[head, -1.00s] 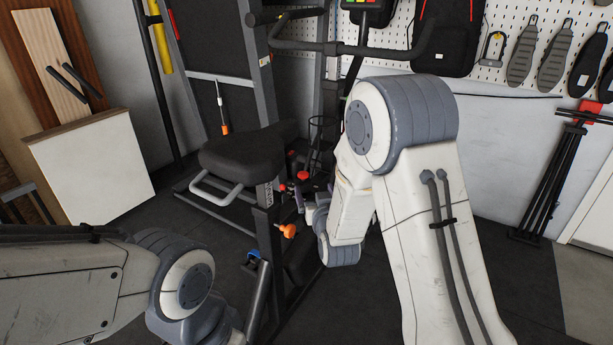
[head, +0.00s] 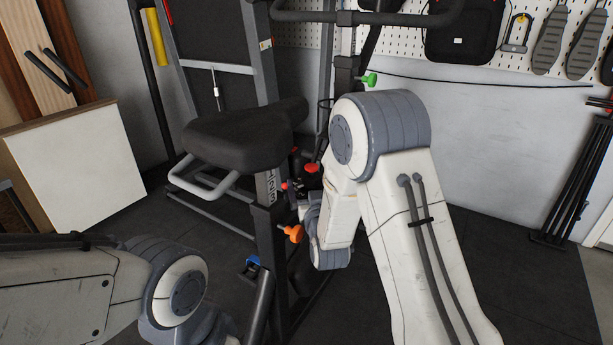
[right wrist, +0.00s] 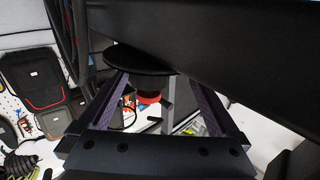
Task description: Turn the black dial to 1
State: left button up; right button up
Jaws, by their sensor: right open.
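In the right wrist view, a black round disc (right wrist: 140,60), which may be the black dial, lies between and just beyond the fingertips of my right gripper (right wrist: 155,80). The gripper is open, with its two purple fingers apart. I cannot tell whether they touch the disc, and no number or mark on it is readable. A red part (right wrist: 148,98) shows beyond it. In the head view, my right gripper (head: 299,189) is small and partly hidden by my right forearm, beside the exercise bike's frame. The dial cannot be made out there. My left arm shows at lower left, without its gripper.
The exercise bike has a black saddle (head: 245,137), an orange knob (head: 292,234), a red knob (head: 312,168), a blue knob (head: 253,262) and a green knob (head: 369,79). A dark beam crosses close above my right gripper in its wrist view. Dark floor (head: 490,285) is clear at right.

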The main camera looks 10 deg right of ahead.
aim_at(311, 174)
jog(key=w, duration=0.1)
jog(key=w+d+b, duration=0.1)
jog(key=w, duration=0.3)
jog(key=shift+d, duration=0.4)
jog(key=shift+w, duration=0.6)
jog(key=c, duration=1.4)
jog(key=shift+o, duration=0.2)
jog(key=shift+a+b, duration=0.2)
jog(key=shift+b, duration=0.1)
